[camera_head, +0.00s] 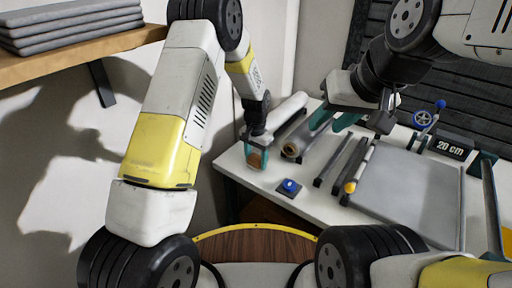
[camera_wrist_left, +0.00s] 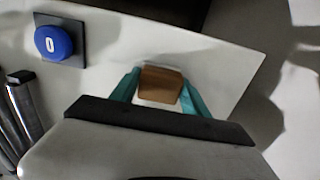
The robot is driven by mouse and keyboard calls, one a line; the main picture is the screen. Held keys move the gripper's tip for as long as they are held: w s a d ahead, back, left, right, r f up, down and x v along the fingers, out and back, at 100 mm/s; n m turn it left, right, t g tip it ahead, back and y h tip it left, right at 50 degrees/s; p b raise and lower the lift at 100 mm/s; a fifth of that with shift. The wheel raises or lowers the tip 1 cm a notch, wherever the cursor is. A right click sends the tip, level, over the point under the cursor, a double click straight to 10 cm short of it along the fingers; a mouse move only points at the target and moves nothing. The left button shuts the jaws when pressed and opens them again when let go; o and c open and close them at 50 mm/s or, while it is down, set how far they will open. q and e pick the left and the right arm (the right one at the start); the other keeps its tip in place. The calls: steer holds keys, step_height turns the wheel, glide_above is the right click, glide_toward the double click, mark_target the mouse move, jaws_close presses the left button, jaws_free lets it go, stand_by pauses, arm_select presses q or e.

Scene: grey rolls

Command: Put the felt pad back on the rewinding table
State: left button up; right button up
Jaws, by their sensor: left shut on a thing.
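My left gripper (camera_head: 256,157) hangs at the left corner of the white table (camera_head: 235,160). It is shut on a small brown block (camera_head: 254,160), probably the felt pad. In the left wrist view, the block (camera_wrist_left: 160,85) sits between the teal fingers, over the table top near its edge; a pale strip shows below its brown face. I cannot tell whether it touches the table. My right gripper (camera_head: 334,121) is open above the table, its teal fingers apart, close to a grey roll (camera_head: 301,145) with a brown core.
A blue button (camera_head: 290,186) on a dark base sits near the front edge. Dark rails (camera_head: 340,160), an orange-tipped rod (camera_head: 360,168) and a large grey sheet (camera_head: 410,190) lie to the right. A blue handwheel (camera_head: 423,118) and "20 cm" sign (camera_head: 453,147) stand behind. A shelf (camera_head: 75,55) holds grey stacked sheets.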

mark_target(256, 158)
arm_select(q)
steer(key=shift+f, duration=0.25)
steer(key=o, duration=1.5)
steer(key=shift+f, duration=0.15)
steer(key=shift+c, duration=0.2)
step_height(256, 158, up, 12)
steer(key=shift+r, duration=0.2)
